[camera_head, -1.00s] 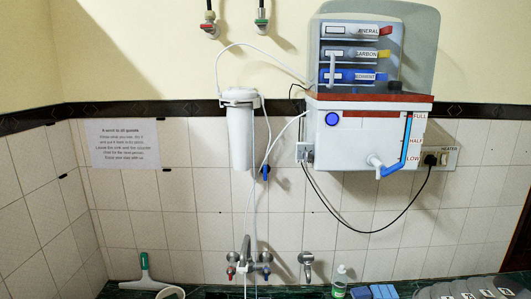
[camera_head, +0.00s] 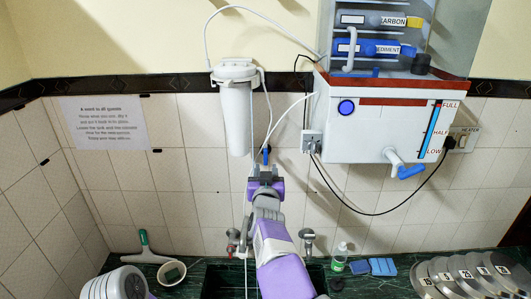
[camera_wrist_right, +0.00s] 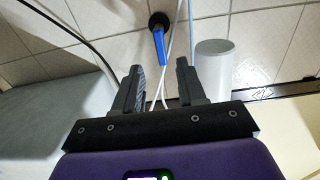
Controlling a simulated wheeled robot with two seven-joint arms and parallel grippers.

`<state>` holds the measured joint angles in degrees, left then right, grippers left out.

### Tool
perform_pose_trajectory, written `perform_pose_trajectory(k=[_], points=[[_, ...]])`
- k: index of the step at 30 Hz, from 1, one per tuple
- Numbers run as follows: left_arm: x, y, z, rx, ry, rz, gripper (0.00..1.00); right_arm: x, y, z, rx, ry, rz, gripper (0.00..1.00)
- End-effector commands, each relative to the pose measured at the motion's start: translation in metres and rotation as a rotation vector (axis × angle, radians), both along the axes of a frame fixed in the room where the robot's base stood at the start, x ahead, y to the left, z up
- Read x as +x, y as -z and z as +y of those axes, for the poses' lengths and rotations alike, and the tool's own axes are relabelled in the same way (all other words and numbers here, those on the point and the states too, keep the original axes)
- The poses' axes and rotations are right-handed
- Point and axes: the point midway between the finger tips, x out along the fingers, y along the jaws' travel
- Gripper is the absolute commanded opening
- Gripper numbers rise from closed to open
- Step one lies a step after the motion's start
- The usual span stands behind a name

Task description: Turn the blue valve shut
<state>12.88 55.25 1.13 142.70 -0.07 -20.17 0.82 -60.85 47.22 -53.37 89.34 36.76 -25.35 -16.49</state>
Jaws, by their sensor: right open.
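The blue valve (camera_head: 265,155) is on the tiled wall just right of the white filter housing. The right wrist view shows its blue lever (camera_wrist_right: 160,47) extending from a dark round base toward my fingers. My right gripper (camera_head: 265,172) is just below the valve in the head view, with its upper end close to it. In the wrist view the right gripper (camera_wrist_right: 158,70) is open, and the lever lines up with the gap between the fingertips. I cannot tell whether any finger touches it. My left gripper is not in view.
Thin tubes (camera_wrist_right: 166,75) run close by the valve. The white filter housing (camera_head: 237,118) is beside it; the purifier tank (camera_head: 360,125) with a blue-handled tap (camera_head: 410,171) is to the right. Below are wall taps (camera_head: 308,237) and the dark counter (camera_head: 215,270).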

Motion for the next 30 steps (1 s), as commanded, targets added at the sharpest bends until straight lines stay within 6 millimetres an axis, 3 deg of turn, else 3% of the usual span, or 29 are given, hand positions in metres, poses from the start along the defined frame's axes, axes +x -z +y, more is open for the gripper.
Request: perform_pose_trajectory(k=[18,30], points=[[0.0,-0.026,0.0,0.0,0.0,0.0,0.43,0.068,-0.004,0.001,-0.002,-0.001,-0.005,0.4],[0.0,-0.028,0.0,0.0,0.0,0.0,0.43,0.074,-0.002,0.001,0.0,-0.002,-0.003,0.4]])
